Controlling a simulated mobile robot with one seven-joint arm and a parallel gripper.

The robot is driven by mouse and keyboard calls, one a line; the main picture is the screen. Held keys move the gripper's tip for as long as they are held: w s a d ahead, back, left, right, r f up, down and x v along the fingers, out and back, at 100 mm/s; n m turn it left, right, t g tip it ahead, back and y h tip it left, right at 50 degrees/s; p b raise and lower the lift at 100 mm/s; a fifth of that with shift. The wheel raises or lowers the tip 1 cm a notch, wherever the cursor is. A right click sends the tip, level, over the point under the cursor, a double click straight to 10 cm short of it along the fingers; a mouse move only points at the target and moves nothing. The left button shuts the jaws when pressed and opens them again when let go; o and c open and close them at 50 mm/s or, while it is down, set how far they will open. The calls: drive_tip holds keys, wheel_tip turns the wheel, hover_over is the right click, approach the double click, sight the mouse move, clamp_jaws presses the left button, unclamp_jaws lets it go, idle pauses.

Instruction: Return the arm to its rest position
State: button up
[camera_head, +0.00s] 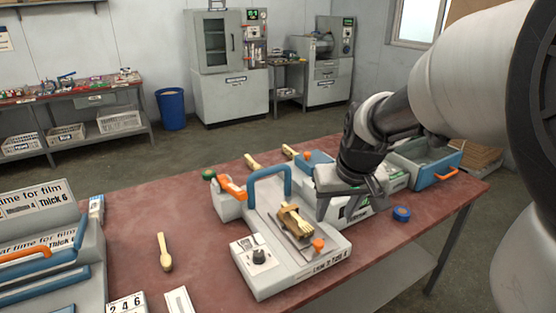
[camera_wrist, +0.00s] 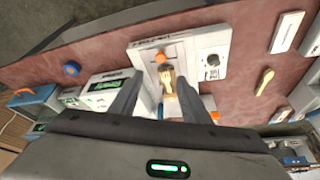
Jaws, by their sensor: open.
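My gripper (camera_head: 352,192) is open and empty, held above the red table (camera_head: 135,228) beside the press. Its two fingers also show in the wrist view (camera_wrist: 157,98), spread apart with the press between and beyond them. The press (camera_head: 268,277) is a white machine with a blue handle (camera_head: 270,172), an orange knob and a black dial. A wooden spoon or bundle of spoons (camera_head: 293,220) lies on its plate, and it also shows in the wrist view (camera_wrist: 167,80). My gripper is apart from it. My arm reaches in from the right.
A loose wooden spoon (camera_head: 165,253) lies left of the press. A blue tape roll (camera_head: 401,213) lies to the right. A grey and blue bin (camera_head: 433,172) stands at the table's right end. Film machines (camera_head: 50,240) stand at the left. White boxes sit behind my gripper.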

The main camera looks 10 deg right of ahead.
drive_tip(key=s+a+r+t, duration=0.1)
drive_tip(key=s+a+r, duration=0.2)
drive_tip(key=s, duration=0.6)
drive_tip(key=s+a+r, duration=0.3)
drive_tip(key=s, duration=0.5)
wheel_tip(320, 180, up, 12)
drive_tip(key=p, duration=1.2)
drive_tip(key=shift+s+d+p, duration=0.2)
drive_tip(key=shift+p, duration=0.2)
drive_tip(key=shift+r, duration=0.1)
